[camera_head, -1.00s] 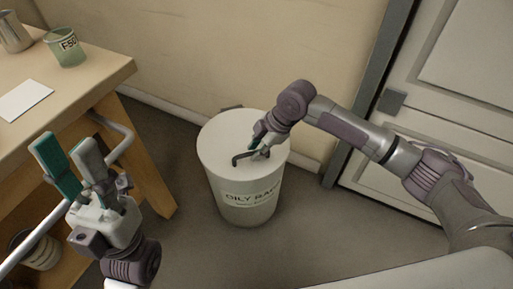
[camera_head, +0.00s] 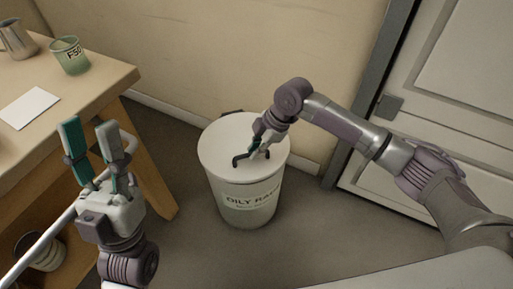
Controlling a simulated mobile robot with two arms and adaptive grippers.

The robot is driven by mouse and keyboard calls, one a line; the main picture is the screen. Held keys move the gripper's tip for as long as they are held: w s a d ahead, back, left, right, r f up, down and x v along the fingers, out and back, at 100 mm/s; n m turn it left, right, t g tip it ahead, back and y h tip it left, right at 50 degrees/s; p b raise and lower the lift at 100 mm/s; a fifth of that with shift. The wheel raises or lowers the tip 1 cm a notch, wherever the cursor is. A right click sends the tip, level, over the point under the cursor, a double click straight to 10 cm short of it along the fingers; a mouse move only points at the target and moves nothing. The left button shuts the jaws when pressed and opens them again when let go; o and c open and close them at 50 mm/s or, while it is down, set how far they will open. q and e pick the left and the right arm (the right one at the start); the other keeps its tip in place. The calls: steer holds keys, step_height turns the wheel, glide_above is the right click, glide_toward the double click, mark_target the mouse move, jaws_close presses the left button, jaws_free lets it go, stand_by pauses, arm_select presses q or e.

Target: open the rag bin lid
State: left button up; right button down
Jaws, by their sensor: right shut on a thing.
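The rag bin (camera_head: 248,208) is a pale round can labelled "OILY RAGS" on the floor at centre. Its round lid (camera_head: 219,150) lies flat on top, with no gap visible at the rim. A dark bar handle (camera_head: 240,160) rises from the lid. My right gripper (camera_head: 260,151) is over the lid and shut on the handle, hiding part of it. My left gripper (camera_head: 90,130) is open and empty, pointing up at the left, well away from the bin and in front of the bench.
A wooden bench (camera_head: 98,83) at the left holds a green cup (camera_head: 70,57), a metal jug (camera_head: 17,41) and a white paper (camera_head: 29,107). A pale bucket (camera_head: 42,252) stands under it. The wall is behind the bin; a white cabinet (camera_head: 420,120) is at the right.

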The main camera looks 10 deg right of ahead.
steer(key=shift+w+a+r+g+p, duration=0.1)
steer(key=shift+w+r+g+p, duration=0.1)
steer(key=shift+r+p, duration=0.4)
steer(key=shift+w+r+g+p, duration=0.15)
steer(key=shift+r+g+p, duration=0.05)
steer(key=shift+r+p, duration=0.35)
arm_select(q)
steer(key=w+d+f+g+y+p, duration=0.15)
steer(key=w+f+g+y, duration=0.25)
steer(key=w+f+g, duration=0.7)
arm_select(e)
steer(key=shift+w+r+g, duration=0.3)
steer(key=shift+w+r, duration=0.1)
steer(key=shift+r, duration=0.4)
arm_select(q)
steer(key=s+a+f+g+y+p, duration=0.1)
steer(key=s+f+g, duration=0.3)
steer(key=f, duration=0.4)
steer(key=s+a+f+g+y+p, duration=0.2)
steer(key=s+a+f+g, duration=0.1)
steer(key=f+g, duration=0.3)
steer(key=shift+s+a+f+n+g+p, duration=0.3)
steer(key=shift+s+a+f+g+p, duration=0.1)
steer(key=shift+s+f, duration=0.5)
arm_select(e)
steer(key=w+r, duration=0.6)
steer(key=r, duration=0.1)
steer(key=shift+a+r+h, duration=0.25)
steer(key=shift+a+h, duration=0.05)
steer(key=shift+a, duration=0.15)
